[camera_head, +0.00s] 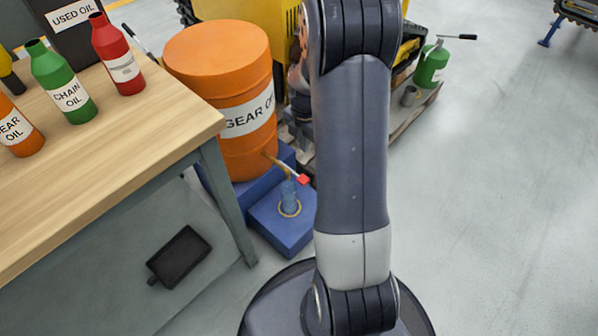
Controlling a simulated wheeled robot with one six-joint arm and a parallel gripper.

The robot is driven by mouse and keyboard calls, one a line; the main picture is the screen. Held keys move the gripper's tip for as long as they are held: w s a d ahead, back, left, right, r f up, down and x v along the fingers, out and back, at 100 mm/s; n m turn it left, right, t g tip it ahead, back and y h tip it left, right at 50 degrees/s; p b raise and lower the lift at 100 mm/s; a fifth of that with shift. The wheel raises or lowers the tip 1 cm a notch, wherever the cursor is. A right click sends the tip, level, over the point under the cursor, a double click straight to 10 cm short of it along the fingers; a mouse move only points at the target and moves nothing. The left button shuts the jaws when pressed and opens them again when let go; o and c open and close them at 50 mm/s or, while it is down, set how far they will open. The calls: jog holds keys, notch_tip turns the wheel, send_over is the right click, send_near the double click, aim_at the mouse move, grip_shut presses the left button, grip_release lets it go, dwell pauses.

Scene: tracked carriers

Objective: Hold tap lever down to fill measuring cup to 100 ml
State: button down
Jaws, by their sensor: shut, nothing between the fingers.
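The orange drum (222,90) labelled GEAR OIL lies behind the table's corner. A brass-coloured tap (279,166) comes out low on its front, with a red lever end (304,180). The measuring cup (289,194), small and bluish, stands upright under the tap. It is inside a yellow ring on a blue block (268,222). Its level and marks are too small to read. My arm stands upright just right of the lever and cup. My gripper cannot be made out; my arm hides part of the area behind it.
A wooden-topped table (150,150) fills the left, with a green chain oil bottle (63,85), a red bottle (117,58) and others. A dark tray (180,257) lies beneath it. A pallet (420,105) with a green can (432,66) stands behind my arm.

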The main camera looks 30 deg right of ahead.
aim_at(304, 179)
notch_tip(304, 179, down, 14)
jog(key=b, duration=0.5)
jog(key=shift+f+b, duration=0.15)
jog(key=shift+b, duration=0.15)
